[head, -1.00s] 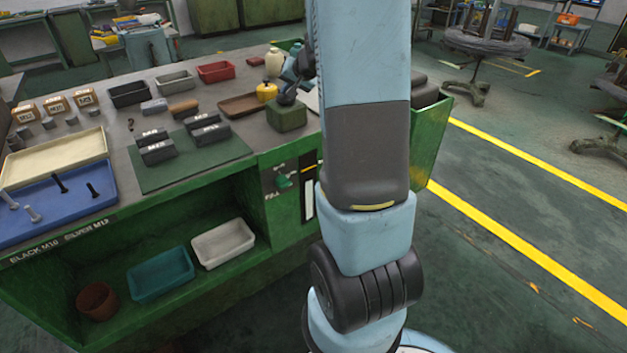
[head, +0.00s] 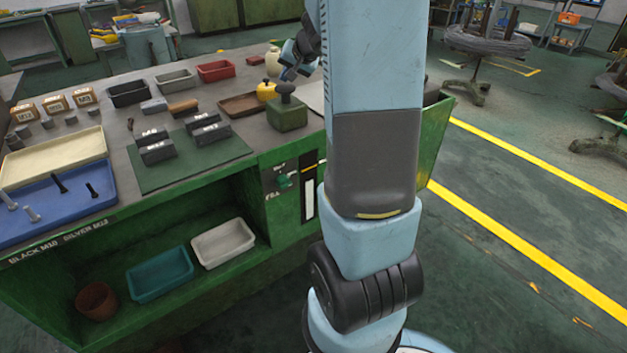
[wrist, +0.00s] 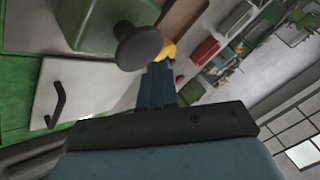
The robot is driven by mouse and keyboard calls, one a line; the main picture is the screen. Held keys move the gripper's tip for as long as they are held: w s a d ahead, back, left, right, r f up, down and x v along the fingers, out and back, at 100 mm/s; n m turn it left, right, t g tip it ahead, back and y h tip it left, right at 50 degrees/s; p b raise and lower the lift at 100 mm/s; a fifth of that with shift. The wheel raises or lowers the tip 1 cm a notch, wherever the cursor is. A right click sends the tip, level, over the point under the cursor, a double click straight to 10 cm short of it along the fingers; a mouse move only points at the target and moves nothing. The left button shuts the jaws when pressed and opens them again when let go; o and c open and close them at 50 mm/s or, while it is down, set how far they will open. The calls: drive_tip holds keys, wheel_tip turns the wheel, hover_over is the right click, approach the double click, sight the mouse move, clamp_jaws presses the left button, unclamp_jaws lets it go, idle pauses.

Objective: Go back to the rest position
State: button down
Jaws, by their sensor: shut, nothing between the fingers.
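My gripper (head: 288,74) shows at the back right of the bench in the head view, partly hidden by my arm. It is above and close to a green block (head: 287,116) with a dark round knob (head: 286,89). In the wrist view my blue fingers (wrist: 157,80) are together with nothing between them. The knob (wrist: 138,46) appears beside the fingertips there, apart from the hand as far as I can tell. My upper arm stands nearly upright at the bench's right end.
A yellow object (head: 266,90) and a cream bottle (head: 273,62) stand near the gripper. Red (head: 216,71), grey (head: 174,80) and black (head: 128,93) bins line the back. Dark blocks sit on a green mat (head: 190,166). The floor right of my arm is open.

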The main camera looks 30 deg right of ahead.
idle(0.5)
drive_tip(key=shift+s+a+r, duration=0.1)
drive_tip(key=shift+a+r, duration=0.1)
drive_tip(key=shift+a, duration=0.05)
drive_tip(key=s+a+r+n+g+y, duration=0.1)
drive_tip(key=s+a+r+n, duration=0.1)
drive_tip(key=s+a+r, duration=0.35)
drive_tip(key=s+a+r+n+g+y, duration=0.1)
drive_tip(key=s+a+r+n+y, duration=0.1)
drive_tip(key=s+a, duration=0.6)
drive_tip(key=s+a+n+h, duration=0.1)
drive_tip(key=s+a+h, duration=0.1)
drive_tip(key=s, duration=0.7)
drive_tip(key=s+a+r+n+g+h, duration=0.1)
drive_tip(key=s+a+n+h, duration=0.1)
drive_tip(key=s, duration=0.8)
drive_tip(key=shift+s+a+g, duration=0.2)
drive_tip(key=shift+a+g, duration=0.1)
drive_tip(key=shift+a, duration=0.6)
